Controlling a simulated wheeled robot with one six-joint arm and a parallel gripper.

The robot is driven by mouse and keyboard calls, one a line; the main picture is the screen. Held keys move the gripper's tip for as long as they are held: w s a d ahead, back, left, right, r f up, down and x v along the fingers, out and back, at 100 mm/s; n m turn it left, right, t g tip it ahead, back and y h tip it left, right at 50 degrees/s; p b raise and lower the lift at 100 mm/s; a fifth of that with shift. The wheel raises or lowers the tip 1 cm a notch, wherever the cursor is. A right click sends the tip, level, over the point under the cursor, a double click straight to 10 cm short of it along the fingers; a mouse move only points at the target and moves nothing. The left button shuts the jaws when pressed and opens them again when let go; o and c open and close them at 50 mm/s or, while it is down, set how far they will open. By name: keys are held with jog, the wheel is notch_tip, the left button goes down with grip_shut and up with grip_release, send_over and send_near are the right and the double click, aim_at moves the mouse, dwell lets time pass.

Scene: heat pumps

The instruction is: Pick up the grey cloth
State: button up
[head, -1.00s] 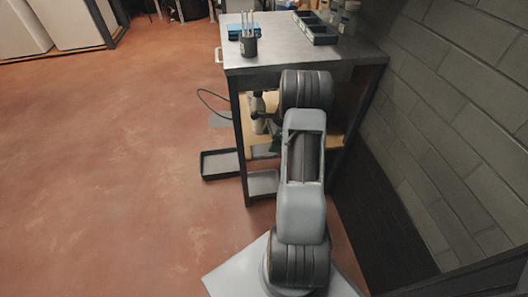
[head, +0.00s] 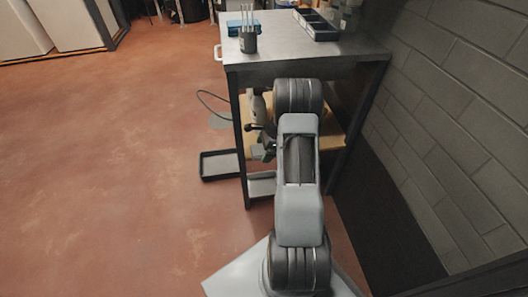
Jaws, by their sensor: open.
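I cannot make out the grey cloth for certain. My gripper (head: 261,142) shows only in part, small and dark, below the bench top near the wooden lower shelf (head: 329,138). It is open, and I see nothing held in it.
A dark tool cup (head: 248,41), a blue item (head: 238,27) and a black divided tray (head: 316,24) are on the bench top. A black tray (head: 219,165) lies on the floor at the bench's left. A block wall (head: 450,110) closes the right side. The red floor at left is clear.

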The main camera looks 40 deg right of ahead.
aim_at(261, 149)
jog(key=shift+f, duration=0.1)
jog(key=c, duration=1)
jog(key=shift+o, duration=0.2)
jog(key=shift+r, duration=0.35)
notch_tip(261, 149, up, 3)
jog(key=shift+r+p, duration=0.2)
jog(key=shift+p, duration=0.9)
jog(key=s+a+p, duration=0.1)
jog(key=s+a, duration=0.3)
jog(key=s, duration=0.4)
jog(key=s+a+p, duration=0.1)
jog(key=s+a, duration=0.3)
jog(key=s, duration=0.4)
jog(key=shift+s+f+p, duration=0.15)
jog(key=shift+f+p, duration=0.05)
jog(key=shift+p, duration=0.1)
jog(key=o, duration=0.3)
jog(key=shift+c, duration=1.1)
